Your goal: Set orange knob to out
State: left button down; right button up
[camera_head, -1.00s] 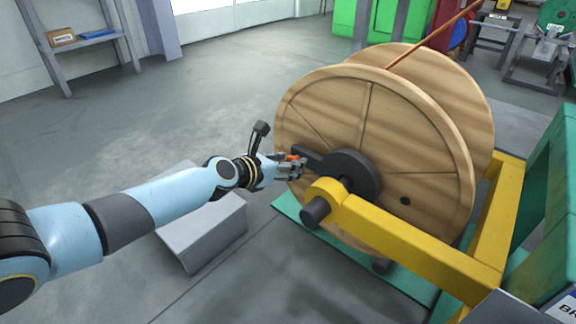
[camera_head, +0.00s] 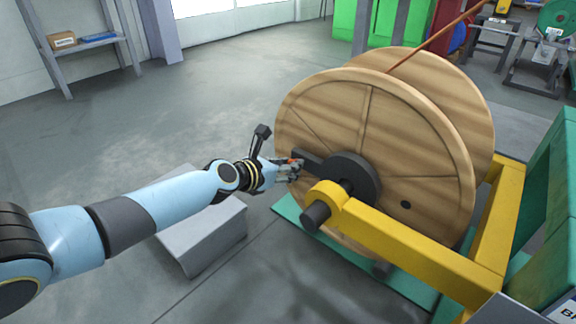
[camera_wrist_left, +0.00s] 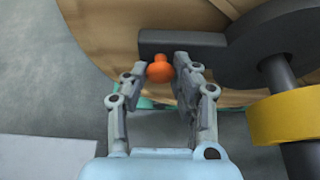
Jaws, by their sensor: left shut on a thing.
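The orange knob (camera_wrist_left: 160,70) sits on the end of a dark grey arm (camera_wrist_left: 182,44) that runs to the dark hub on the face of the wooden reel. My left gripper (camera_wrist_left: 161,74) is shut on the knob, with one finger on each side of it. In the head view, my left gripper (camera_head: 294,167) is at the left part of the reel face, and only a little of the orange knob (camera_head: 291,161) shows between the fingers. My right gripper is not in view.
The wooden reel (camera_head: 420,150) stands in a yellow frame (camera_head: 420,240) beside the dark hub (camera_head: 350,180). A grey sloped block (camera_head: 210,235) is on the floor below my left arm. Open floor lies to the left.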

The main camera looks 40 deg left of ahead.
pick_arm(q)
jog(key=s, duration=0.2)
jog(key=shift+s, duration=0.3)
jog(key=c, duration=1.1)
grip_release()
jog(key=shift+s+a, duration=0.1)
jog(key=shift+o, duration=0.2)
jog(key=v, duration=0.7)
jog(key=shift+s, duration=0.2)
